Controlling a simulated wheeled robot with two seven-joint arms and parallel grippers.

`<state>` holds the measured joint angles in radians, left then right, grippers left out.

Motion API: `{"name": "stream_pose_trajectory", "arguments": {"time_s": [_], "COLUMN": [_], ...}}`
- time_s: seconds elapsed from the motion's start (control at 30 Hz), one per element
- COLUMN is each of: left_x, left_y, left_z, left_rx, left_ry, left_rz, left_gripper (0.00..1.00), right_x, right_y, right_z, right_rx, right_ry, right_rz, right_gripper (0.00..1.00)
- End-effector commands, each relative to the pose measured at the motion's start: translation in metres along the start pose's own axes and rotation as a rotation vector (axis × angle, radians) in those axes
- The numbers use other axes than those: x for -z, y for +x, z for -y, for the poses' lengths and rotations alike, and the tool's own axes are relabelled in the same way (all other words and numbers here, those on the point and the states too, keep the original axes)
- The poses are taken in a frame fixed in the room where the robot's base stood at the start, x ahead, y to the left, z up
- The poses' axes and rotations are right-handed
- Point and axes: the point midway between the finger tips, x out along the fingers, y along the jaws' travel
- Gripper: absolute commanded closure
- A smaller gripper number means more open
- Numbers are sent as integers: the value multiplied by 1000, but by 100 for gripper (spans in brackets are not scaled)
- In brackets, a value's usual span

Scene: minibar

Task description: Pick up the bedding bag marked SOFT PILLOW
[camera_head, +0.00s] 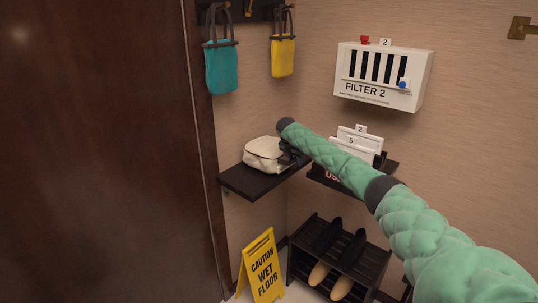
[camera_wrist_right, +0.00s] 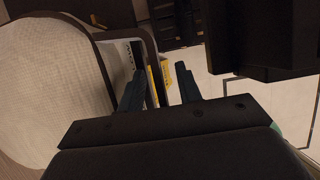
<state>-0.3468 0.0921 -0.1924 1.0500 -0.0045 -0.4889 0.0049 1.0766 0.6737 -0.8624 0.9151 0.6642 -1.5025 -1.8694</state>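A cream bedding bag (camera_head: 265,154) with dark piping lies on the dark shelf (camera_head: 258,182) in the corner. Its marking is not readable in the head view. In the right wrist view the bag (camera_wrist_right: 45,90) fills the left side, with a label (camera_wrist_right: 128,58) partly showing; only a few letters are visible. My right gripper (camera_head: 290,153) is at the bag's right end. In the right wrist view its two fingers (camera_wrist_right: 162,84) are apart, and a dark strap-like edge (camera_wrist_right: 152,60) of the bag runs between them. I cannot tell whether they touch it. My left gripper is not in view.
A white FILTER 2 box (camera_head: 382,75) hangs on the wall. Teal (camera_head: 221,68) and yellow (camera_head: 283,57) bags hang on hooks. Numbered white cards (camera_head: 352,148) stand on another shelf. A yellow wet-floor sign (camera_head: 261,268) and a shoe rack (camera_head: 365,265) stand below. A dark door (camera_head: 100,150) is at left.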

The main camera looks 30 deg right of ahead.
Motion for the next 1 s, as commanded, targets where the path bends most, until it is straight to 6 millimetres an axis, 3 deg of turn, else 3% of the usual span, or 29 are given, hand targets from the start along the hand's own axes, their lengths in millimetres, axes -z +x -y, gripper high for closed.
{"name": "stream_pose_trajectory", "arguments": {"time_s": [0.17, 0.37, 0.97, 1.0], "left_x": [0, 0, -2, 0], "left_y": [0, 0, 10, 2], "left_z": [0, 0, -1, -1], "left_rx": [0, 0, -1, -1], "left_ry": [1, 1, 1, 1], "left_rz": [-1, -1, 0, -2], "left_gripper": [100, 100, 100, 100], "right_x": [0, 0, -2, -4], "right_y": [0, 0, -3, -10], "right_z": [0, 0, 0, 0], "right_rx": [0, 0, -1, -1], "right_ry": [0, 0, 0, 0], "right_rz": [0, 0, 0, 0], "right_gripper": [65, 100, 100, 100]}}
